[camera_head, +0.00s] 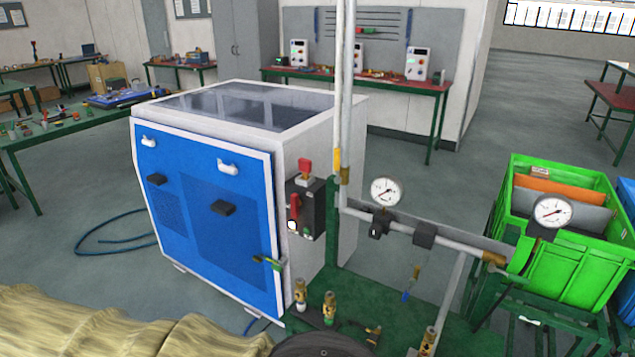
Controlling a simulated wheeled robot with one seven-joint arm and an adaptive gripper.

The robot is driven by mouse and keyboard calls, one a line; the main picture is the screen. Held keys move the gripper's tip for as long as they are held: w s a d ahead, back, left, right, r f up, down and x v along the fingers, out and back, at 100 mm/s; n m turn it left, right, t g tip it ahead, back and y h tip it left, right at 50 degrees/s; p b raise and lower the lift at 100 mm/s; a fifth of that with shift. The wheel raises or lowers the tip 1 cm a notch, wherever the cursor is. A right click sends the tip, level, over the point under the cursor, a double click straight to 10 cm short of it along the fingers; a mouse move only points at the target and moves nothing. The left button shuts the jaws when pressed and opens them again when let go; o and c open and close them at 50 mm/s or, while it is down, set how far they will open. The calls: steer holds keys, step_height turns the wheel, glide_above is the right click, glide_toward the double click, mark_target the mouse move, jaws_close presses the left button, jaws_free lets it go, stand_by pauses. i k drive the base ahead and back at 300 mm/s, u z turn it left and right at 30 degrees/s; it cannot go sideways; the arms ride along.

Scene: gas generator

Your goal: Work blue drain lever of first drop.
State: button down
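A small blue piece (405,296), which looks like the drain lever, shows at the low end of a thin drop (417,272). The drop hangs under the grey pipe (405,228), below a dark block (425,234). The blue piece is too small to tell how it is turned. A second, thicker pipe (452,290) slopes down further right; no blue lever shows on it.
Two round gauges stand on the pipe, one left (386,192) and one right (552,211). A blue and white cabinet (205,200) stands at left. A green crate (590,260) stands at right. Brass fittings (330,307) rise from the green base below. Open floor lies behind.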

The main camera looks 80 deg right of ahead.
mark_target(408, 292)
steer(key=k, duration=1.15)
steer(key=z, duration=1.05)
